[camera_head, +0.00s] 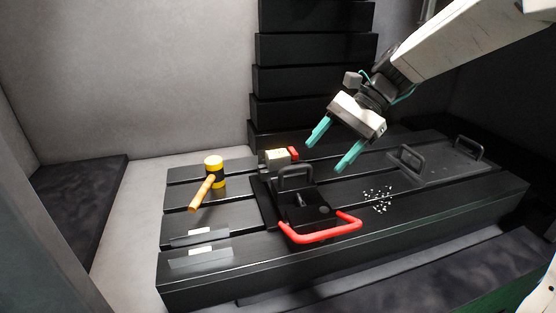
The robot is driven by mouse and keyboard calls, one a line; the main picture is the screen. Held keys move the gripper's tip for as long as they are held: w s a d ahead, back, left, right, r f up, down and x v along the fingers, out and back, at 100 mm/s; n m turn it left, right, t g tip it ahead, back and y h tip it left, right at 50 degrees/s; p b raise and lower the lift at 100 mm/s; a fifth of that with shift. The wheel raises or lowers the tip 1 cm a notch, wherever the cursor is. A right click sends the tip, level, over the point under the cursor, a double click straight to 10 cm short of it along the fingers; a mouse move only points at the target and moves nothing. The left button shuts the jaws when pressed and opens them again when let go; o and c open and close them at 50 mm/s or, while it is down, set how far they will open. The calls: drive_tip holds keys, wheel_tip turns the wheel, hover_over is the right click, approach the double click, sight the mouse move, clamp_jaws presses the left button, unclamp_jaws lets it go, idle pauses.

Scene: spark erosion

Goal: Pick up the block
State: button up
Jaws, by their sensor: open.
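A pale yellow block-like piece (277,155) sits at the back of a black clamp-like fixture (305,206) on the dark slotted table, with a small red part (293,152) at its right. I cannot tell whether the fixture grips it. My gripper (328,155) has two teal fingers spread apart with nothing between them. It hangs above the table, to the right of the pale block and apart from it, pointing down and left. The fixture has a black handle and a red bar handle (322,232) at its front.
A yellow and black mallet (213,172) with an orange handle is on the left of the table (400,222). Two light-topped flat pieces (200,251) lie at the front left. White chips (378,198) are scattered right of the fixture. A dark plate with handles (437,167) is farther right.

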sight(278, 153)
drive_tip(key=w+f+m+y, duration=0.1)
drive_tip(key=w+f+m, duration=0.1)
drive_tip(key=w, duration=0.2)
drive_tip(key=w+a+f+m+y, duration=0.1)
drive_tip(key=w+f+y, duration=0.1)
drive_tip(key=w, duration=0.3)
drive_tip(key=w+a+f+m+y, duration=0.1)
drive_tip(key=w+f+m, duration=0.1)
drive_tip(key=w, duration=0.3)
drive_tip(key=shift+w+a+m+y, duration=0.2)
drive_tip(key=shift+m+y, duration=0.1)
drive_tip(key=shift+y, duration=0.1)
drive_tip(key=shift+w+f, duration=0.1)
drive_tip(key=shift+w, duration=0.1)
drive_tip(key=x, duration=0.7)
drive_tip(key=shift+w+a+f, duration=0.15)
drive_tip(key=shift+w+a, duration=0.15)
drive_tip(key=shift+a, duration=0.15)
drive_tip(key=c, duration=1.3)
drive_tip(key=shift+o, duration=0.2)
